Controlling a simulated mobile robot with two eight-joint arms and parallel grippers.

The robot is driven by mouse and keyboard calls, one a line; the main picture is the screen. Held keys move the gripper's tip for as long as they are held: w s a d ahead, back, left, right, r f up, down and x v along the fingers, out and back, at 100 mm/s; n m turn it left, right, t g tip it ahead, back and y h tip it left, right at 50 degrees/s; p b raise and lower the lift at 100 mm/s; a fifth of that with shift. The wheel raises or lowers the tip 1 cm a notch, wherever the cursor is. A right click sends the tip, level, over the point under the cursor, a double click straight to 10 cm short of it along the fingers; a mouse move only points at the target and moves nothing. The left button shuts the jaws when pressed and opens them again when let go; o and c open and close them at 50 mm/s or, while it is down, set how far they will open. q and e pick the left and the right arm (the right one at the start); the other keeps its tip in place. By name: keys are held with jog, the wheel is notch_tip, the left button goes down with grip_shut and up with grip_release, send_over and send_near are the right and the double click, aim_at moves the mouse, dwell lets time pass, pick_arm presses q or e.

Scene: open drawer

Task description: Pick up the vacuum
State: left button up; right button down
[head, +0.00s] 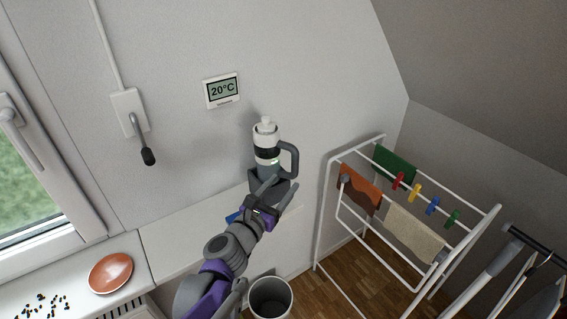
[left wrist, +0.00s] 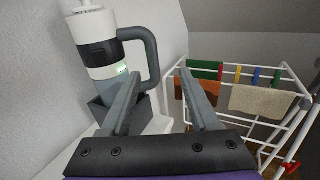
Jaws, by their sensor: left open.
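The vacuum (head: 266,143) is a small white, black and grey handheld unit with a dark loop handle on its right side. It stands upright in a dark grey holder on a white ledge by the wall. My left gripper (head: 269,186) is in front of the vacuum, open, and covers part of the holder in the head view. In the left wrist view the vacuum (left wrist: 97,45) stands at the left, with its handle (left wrist: 152,58) near the left fingertip. The space between the fingers (left wrist: 158,82) looks empty. My right gripper is not in view.
A white drying rack (head: 322,215) with cloths and coloured pegs stands to the right. A grey bin (head: 289,290) is below my left arm. A terracotta saucer (head: 110,272) and scattered dark bits lie on the windowsill (head: 140,262). A small blue thing is partly hidden behind my wrist.

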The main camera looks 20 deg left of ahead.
aim_at(293, 163)
pick_arm(q)
jog(key=w, duration=0.7)
jog(key=w+p, duration=0.1)
jog(key=w, duration=0.3)
jog(key=shift+d, duration=0.25)
jog(key=shift+s, duration=0.2)
jog(key=shift+c, duration=0.9)
jog(key=shift+r, duration=0.1)
grip_shut()
